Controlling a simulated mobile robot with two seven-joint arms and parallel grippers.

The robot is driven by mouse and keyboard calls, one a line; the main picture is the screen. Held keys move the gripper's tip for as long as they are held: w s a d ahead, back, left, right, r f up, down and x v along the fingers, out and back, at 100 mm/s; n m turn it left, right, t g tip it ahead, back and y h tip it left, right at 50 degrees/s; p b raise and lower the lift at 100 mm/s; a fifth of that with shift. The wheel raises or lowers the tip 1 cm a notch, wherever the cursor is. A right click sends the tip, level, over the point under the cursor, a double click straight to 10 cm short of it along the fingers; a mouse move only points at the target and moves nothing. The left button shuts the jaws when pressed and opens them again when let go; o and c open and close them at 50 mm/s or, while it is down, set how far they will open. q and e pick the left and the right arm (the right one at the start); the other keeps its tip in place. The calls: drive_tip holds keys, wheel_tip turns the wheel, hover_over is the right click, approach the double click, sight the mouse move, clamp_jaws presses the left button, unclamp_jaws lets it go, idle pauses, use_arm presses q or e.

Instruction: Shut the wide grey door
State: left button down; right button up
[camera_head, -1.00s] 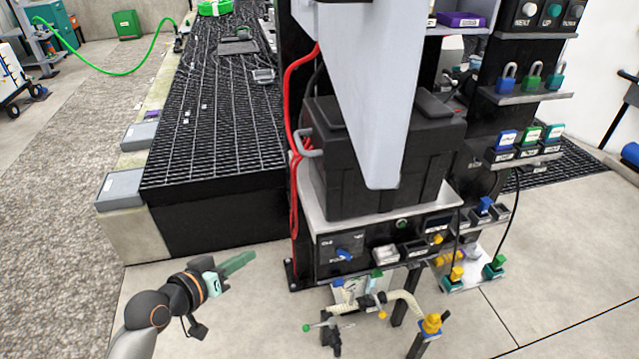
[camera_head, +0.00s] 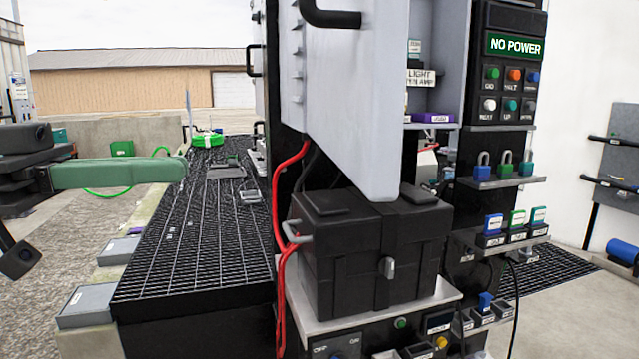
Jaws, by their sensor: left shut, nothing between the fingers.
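The wide grey door (camera_head: 350,110) is in the upper middle of the head view. It stands open, swung out from the cabinet (camera_head: 434,50) and seen at a steep angle. A black bar handle (camera_head: 330,17) is at its top, partly cut off by the frame. My left gripper (camera_head: 180,169) comes in from the left, with its green fingers shut and empty, pointing right. In the picture a clear gap lies between its tips and the door. My right gripper is not in view.
A black case (camera_head: 340,262) sits on a shelf just below the door. Red cables (camera_head: 281,230) hang at its left. A dark grated platform (camera_head: 200,235) extends behind, left of the cabinet. Padlocks (camera_head: 505,165) and switches line the right side.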

sight(358, 162)
use_arm(q)
drive_tip(key=d, duration=0.4)
drive_tip(key=w+d, duration=0.1)
drive_tip(key=d, duration=0.4)
drive_tip(key=w+d, duration=0.1)
drive_tip(key=d, duration=0.3)
drive_tip(key=shift+w+d+p, duration=0.1)
drive_tip(key=shift+d+p, duration=0.1)
drive_tip(key=shift+p, duration=0.1)
drive_tip(key=shift+d, duration=0.15)
drive_tip(key=shift+w+d, duration=0.1)
